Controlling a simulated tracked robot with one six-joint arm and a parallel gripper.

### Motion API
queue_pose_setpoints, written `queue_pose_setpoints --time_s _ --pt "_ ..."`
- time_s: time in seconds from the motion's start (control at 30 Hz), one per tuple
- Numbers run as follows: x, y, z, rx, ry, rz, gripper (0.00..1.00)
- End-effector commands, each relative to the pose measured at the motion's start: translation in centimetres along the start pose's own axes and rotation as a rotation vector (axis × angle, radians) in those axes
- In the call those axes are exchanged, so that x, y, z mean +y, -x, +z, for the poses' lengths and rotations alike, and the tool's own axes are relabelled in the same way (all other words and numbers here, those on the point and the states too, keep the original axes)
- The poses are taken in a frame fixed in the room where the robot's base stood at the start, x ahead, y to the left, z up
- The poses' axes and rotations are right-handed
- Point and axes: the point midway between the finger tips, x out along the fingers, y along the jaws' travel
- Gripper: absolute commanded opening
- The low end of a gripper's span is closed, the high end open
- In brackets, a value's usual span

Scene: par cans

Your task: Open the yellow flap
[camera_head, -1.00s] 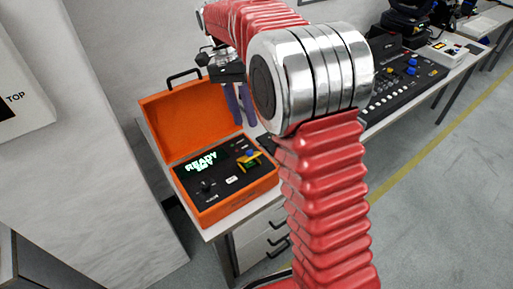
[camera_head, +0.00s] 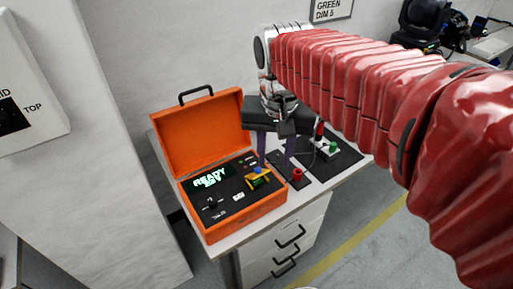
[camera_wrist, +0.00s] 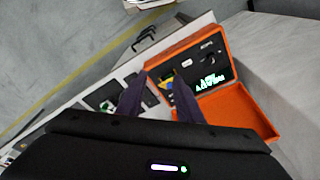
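The yellow flap (camera_head: 260,181) is on the black panel of the orange case (camera_head: 240,220), near its right side, with a blue part (camera_head: 257,170) beside it. I cannot tell how far it is raised. My gripper (camera_head: 276,158) has two purple fingers pointing down, apart and empty, above and just behind the case's right edge. In the wrist view the open fingers (camera_wrist: 160,95) reach toward the case, apart from the flap.
The case lid (camera_head: 200,130) stands open at the back. The panel display (camera_head: 208,179) reads READY. A drawer unit (camera_head: 290,245) is below; a wall panel (camera_head: 30,90) is at left.

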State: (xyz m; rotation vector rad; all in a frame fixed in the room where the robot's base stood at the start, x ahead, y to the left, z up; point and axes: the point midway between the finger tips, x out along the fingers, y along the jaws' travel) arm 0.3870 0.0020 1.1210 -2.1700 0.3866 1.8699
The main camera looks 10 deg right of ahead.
Motion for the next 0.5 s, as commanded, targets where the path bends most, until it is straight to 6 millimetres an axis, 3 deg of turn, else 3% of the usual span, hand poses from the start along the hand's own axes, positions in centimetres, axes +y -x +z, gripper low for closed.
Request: queue_pose_setpoints --time_s 0.5 --pt "2.8 -1.4 7.0 0.258 0.273 -0.091 0.33"
